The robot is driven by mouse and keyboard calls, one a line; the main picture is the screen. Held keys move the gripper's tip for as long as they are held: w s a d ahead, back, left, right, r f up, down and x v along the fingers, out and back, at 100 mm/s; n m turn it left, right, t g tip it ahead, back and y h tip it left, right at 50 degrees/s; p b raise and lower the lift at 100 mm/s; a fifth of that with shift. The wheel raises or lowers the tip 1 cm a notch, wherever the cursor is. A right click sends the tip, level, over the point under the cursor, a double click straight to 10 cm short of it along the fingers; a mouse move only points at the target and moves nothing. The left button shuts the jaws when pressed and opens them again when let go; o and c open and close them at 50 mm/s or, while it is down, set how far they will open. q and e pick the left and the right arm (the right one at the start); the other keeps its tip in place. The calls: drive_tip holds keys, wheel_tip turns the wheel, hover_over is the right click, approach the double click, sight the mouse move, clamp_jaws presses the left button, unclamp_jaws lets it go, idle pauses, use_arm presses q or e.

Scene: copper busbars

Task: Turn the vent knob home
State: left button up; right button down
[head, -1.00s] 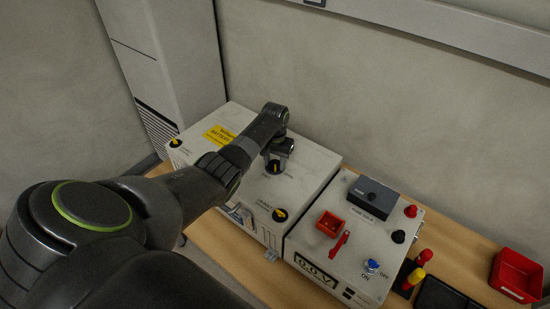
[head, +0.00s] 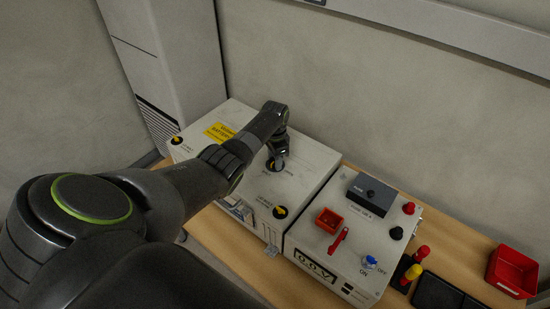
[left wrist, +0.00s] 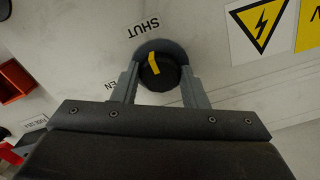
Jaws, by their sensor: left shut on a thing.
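The vent knob (left wrist: 162,73) is a round black knob with a yellow pointer bar, set in the white top of the battery box (head: 308,160). In the left wrist view the label SHUT is printed just beyond it and a partly hidden label ending in EN beside it. The yellow bar points roughly toward SHUT. My left gripper (left wrist: 160,85) is shut on the knob, one finger on each side. In the head view my left gripper (head: 276,160) comes down on the knob from above and mostly hides it. My right gripper is not in view.
Two other black knobs with yellow bars sit on the box top, at the left corner (head: 177,141) and near the front (head: 280,212). A white control box (head: 310,235) with a red tray (head: 328,221) and switches stands to the right. A red bin (head: 514,272) is at far right.

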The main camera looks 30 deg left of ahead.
use_arm(q)
drive_tip(key=shift+w+r, duration=0.1)
idle(0.4)
drive_tip(key=o, duration=1)
drive_tip(key=shift+c, duration=0.2)
drive_tip(key=shift+r, duration=0.4)
wheel_tip(320, 180, up, 16)
drive_tip(key=shift+r+b, duration=0.25)
drive_tip(key=shift+b, duration=0.15)
drive_tip(key=shift+f, duration=0.1)
